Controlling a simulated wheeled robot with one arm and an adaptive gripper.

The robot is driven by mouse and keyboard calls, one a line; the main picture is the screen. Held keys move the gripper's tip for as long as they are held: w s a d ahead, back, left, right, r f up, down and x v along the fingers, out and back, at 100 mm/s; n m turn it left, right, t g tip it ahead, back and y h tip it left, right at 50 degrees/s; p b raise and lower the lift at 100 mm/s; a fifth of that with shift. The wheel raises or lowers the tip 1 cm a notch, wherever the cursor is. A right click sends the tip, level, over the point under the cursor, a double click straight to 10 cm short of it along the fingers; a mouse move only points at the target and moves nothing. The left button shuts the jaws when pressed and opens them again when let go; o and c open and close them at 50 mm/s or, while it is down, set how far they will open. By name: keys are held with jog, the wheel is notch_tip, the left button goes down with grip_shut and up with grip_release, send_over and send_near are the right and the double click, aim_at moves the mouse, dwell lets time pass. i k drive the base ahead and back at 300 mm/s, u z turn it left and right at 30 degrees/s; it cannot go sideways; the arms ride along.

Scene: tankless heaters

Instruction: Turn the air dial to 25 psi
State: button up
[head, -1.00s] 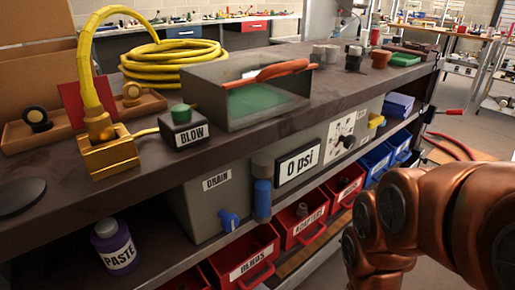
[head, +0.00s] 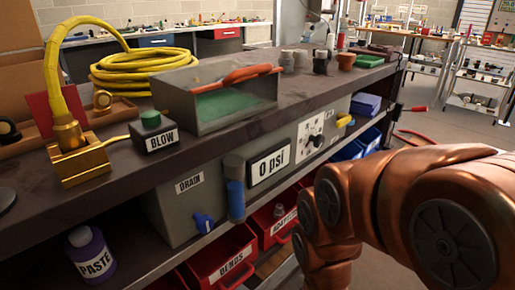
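The air dial is a dark knob (head: 317,140) on a white plate (head: 311,132), on the front of the grey box under the bench top. The display (head: 270,163) to its left reads 0 psi. My copper-coloured arm fills the lower right of the head view, in front of the bench. My gripper is not in view. The dial's exact pointer position is too small to read.
The bench top (head: 215,138) overhangs the box. On it are a BLOW button (head: 152,126), a brass block with a yellow hose (head: 75,160) and a grey tray (head: 190,105). A blue DRAIN valve (head: 203,222) projects below. Red bins (head: 222,258) sit underneath.

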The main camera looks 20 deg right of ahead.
aim_at(319, 141)
jog(key=u, duration=0.6)
jog(key=k, duration=0.9)
jog(key=z, duration=0.05)
